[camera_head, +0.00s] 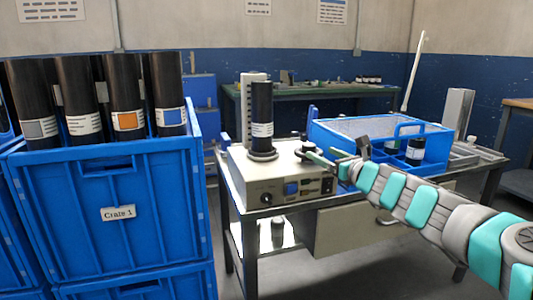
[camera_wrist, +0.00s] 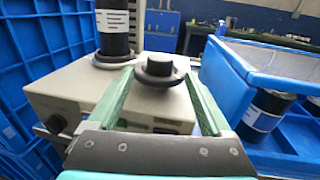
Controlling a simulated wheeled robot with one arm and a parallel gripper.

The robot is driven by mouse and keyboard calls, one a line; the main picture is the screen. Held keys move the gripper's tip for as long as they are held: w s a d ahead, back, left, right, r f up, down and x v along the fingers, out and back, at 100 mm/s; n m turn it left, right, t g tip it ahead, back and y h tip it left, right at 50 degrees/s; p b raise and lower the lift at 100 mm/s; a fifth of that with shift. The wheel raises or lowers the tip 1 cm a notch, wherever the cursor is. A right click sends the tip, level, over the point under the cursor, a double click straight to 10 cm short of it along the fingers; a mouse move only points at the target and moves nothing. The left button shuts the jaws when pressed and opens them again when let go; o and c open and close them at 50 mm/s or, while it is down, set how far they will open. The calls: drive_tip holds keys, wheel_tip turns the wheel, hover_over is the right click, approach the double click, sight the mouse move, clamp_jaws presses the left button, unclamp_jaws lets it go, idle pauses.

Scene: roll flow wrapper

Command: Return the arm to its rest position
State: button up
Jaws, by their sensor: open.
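My arm, teal and grey, reaches in from the right in the head view. My gripper (camera_head: 322,158) is at the right side of the beige machine (camera_head: 262,172). In the wrist view its two green fingers (camera_wrist: 160,76) are spread apart and hold nothing. A black round knob-like part (camera_wrist: 159,70) shows between and beyond the fingers; I cannot tell its exact distance from them. A black cylinder with a white label (camera_head: 262,112) stands upright on the machine's round seat, to the left of the gripper, apart from it.
The blue bin (camera_head: 440,140) with black-and-white cylinders stands behind my forearm on the metal table (camera_head: 300,208). A blue crate marked Crate 1 (camera_head: 118,245) with several black rolls stands at the left. A thin white pole (camera_head: 413,72) rises behind the bin. The aisle behind the table looks open.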

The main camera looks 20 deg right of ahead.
drive_tip(key=s+a+r+n+g+y, duration=0.1)
drive_tip(key=s+a+n+g+y, duration=0.15)
drive_tip(key=a+n, duration=0.6)
drive_tip(key=s+a+r+n+g+y, duration=0.1)
drive_tip(key=s+a+n+g+y, duration=0.2)
drive_tip(key=a, duration=1)
drive_tip(key=s+a+f+n+g, duration=0.5)
drive_tip(key=s+a+f+n, duration=0.2)
drive_tip(key=s+a+n, duration=0.4)
drive_tip(key=s+f+n+g+h, duration=0.3)
drive_tip(key=s+f+n+g, duration=0.3)
drive_tip(key=s+f, duration=0.6)
drive_tip(key=s+d+f+n+g+h, duration=0.1)
drive_tip(key=s+d+f+n+h, duration=0.1)
drive_tip(key=s+d, duration=0.3)
drive_tip(key=s+d+f+n+g+h, duration=0.2)
drive_tip(key=s+d+f+n+h, duration=0.1)
drive_tip(key=s, duration=0.8)
drive_tip(key=d+f+h, duration=0.1)
drive_tip(key=d, duration=0.1)
drive_tip(key=shift+s+d+f, duration=0.2)
drive_tip(key=shift+d+f, duration=0.15)
drive_tip(key=shift+d, duration=0.05)
